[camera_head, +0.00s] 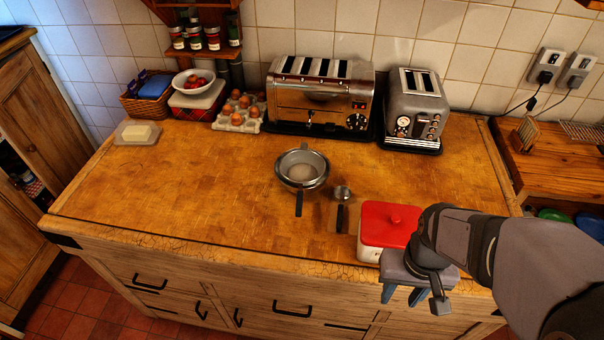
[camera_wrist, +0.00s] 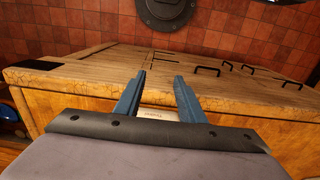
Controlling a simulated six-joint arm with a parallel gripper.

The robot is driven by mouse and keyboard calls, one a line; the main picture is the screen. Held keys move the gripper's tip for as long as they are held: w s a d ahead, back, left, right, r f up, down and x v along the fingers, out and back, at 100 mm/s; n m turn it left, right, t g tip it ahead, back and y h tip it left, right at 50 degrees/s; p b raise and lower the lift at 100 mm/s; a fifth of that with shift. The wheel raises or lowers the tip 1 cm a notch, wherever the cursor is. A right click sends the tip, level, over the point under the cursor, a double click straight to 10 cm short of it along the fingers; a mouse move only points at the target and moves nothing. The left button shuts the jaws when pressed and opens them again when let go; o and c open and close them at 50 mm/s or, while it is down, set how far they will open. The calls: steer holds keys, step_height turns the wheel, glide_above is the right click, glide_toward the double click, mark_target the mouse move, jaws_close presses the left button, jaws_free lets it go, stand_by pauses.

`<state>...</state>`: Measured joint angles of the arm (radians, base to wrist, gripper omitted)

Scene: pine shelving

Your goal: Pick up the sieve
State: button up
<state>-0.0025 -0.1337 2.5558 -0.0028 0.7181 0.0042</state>
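The sieve (camera_head: 302,168) lies near the middle of the wooden worktop in the head view. It has a round metal rim and mesh bowl, and its dark handle points toward the front edge. My gripper (camera_head: 404,294) is at the front right of the worktop, beside the red-lidded tin and well to the right of and in front of the sieve. In the wrist view my gripper (camera_wrist: 160,76) shows two blue fingers apart with nothing held between them. The sieve is not seen in the wrist view.
A red-lidded white tin (camera_head: 388,228) stands close to my gripper. A small metal scoop (camera_head: 342,192) with a dark handle lies right of the sieve. Toasters (camera_head: 320,95) and an egg carton (camera_head: 238,118) stand behind. The worktop's left side is mostly clear, with a butter dish (camera_head: 138,132).

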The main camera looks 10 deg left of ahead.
steer(key=w+a+t+b, duration=0.1)
steer(key=w+a, duration=0.3)
steer(key=w, duration=0.5)
steer(key=r+n+t+b, duration=0.1)
steer(key=t+b, duration=0.1)
steer(key=t, duration=0.2)
glide_above(300, 194)
steer(key=s, duration=0.2)
steer(key=shift+r, duration=0.1)
steer(key=shift+w+f+g+p, duration=0.15)
steer(key=shift+w+f+p, duration=0.1)
steer(key=shift+f, duration=0.25)
steer(key=shift+w+f+g+p, duration=0.15)
steer(key=shift+f+p, duration=0.1)
steer(key=shift+f, duration=0.25)
steer(key=shift+d+f+p, duration=0.1)
steer(key=shift+f+p, duration=0.45)
steer(key=shift+p, duration=0.05)
steer(key=shift+p+x, duration=0.8)
steer(key=shift+x, duration=1.25)
steer(key=shift+s, duration=0.1)
jaws_close()
